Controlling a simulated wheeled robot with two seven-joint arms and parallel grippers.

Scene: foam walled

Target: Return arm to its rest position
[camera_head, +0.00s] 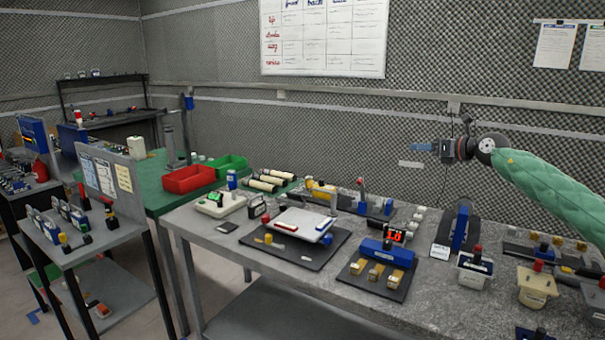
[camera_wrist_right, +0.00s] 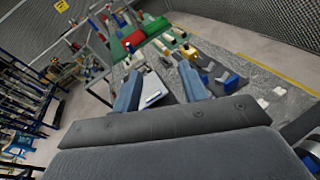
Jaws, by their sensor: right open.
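My right arm, in a green padded sleeve, comes in from the right edge of the head view. It is stretched out to the left above the back of the workbench (camera_head: 225,233). My right gripper (camera_head: 415,155) points left, high over the bench and in front of the foam wall. In the right wrist view its two blue-grey fingers (camera_wrist_right: 160,90) are spread apart with nothing held between them. A white tray (camera_wrist_right: 152,92) shows beyond the fingers, apart from them. My left gripper is not in view.
The bench carries a white tray (camera_head: 303,222) on a dark mat, a blue device with a red display (camera_head: 384,252), and several small containers at the right. Red (camera_head: 188,179) and green (camera_head: 228,164) bins stand at the left. The air around the gripper looks clear.

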